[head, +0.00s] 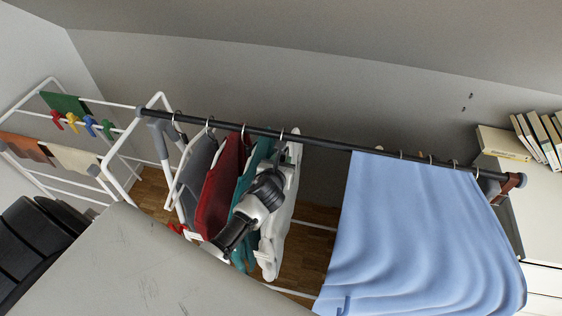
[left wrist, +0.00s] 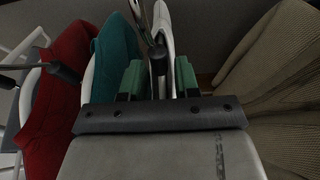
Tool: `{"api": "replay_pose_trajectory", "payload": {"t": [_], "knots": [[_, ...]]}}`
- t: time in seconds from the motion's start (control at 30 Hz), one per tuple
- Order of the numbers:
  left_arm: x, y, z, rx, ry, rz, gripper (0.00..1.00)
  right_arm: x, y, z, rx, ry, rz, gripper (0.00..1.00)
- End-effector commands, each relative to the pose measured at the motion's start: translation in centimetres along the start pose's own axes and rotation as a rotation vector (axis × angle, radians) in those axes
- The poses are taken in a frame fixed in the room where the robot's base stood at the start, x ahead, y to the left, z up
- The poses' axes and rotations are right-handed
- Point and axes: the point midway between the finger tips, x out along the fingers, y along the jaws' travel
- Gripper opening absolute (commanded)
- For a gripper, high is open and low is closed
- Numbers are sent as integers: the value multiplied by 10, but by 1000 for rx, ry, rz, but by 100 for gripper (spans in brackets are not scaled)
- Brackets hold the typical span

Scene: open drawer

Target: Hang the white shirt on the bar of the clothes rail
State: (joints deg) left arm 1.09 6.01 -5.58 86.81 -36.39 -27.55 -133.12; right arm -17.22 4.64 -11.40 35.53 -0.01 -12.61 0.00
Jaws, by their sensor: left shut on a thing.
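The clothes rail's dark bar (head: 325,144) runs across the head view. The white shirt (head: 283,225) hangs upright below it, just right of a teal shirt (head: 240,215). The white shirt's hook shows at the bar, but I cannot tell whether its weight rests there. My left gripper (head: 272,180) is in front of the white shirt's upper part and hides some of it. In the left wrist view, the green-padded fingers (left wrist: 158,80) are shut around the stem of the hanger, with white cloth (left wrist: 166,22) behind. My right gripper is not in view.
Red (head: 222,185) and grey (head: 196,175) shirts hang left of the teal one. A blue cloth (head: 415,235) covers the bar's right part, with a free stretch of bar between. A white drying rack (head: 118,165) stands left. A grey surface (head: 140,265) lies in front.

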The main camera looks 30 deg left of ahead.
Motion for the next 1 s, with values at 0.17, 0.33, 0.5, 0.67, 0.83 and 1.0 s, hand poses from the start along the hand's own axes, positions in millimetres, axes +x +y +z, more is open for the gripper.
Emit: {"api": "replay_pose_trajectory", "payload": {"t": [0.17,0.33,0.5,0.67,0.83,1.0], "knots": [[0,0,2,0,-3,-1,0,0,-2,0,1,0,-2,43],[0,0,1,0,-2,-1,57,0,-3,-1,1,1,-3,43],[0,0,1,1,-1,0,61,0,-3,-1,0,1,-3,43],[-2,0,-1,1,1,0,61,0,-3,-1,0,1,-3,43],[-20,0,0,3,0,-1,61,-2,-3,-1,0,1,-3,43],[-54,0,-1,3,0,-1,61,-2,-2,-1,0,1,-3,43]]}}
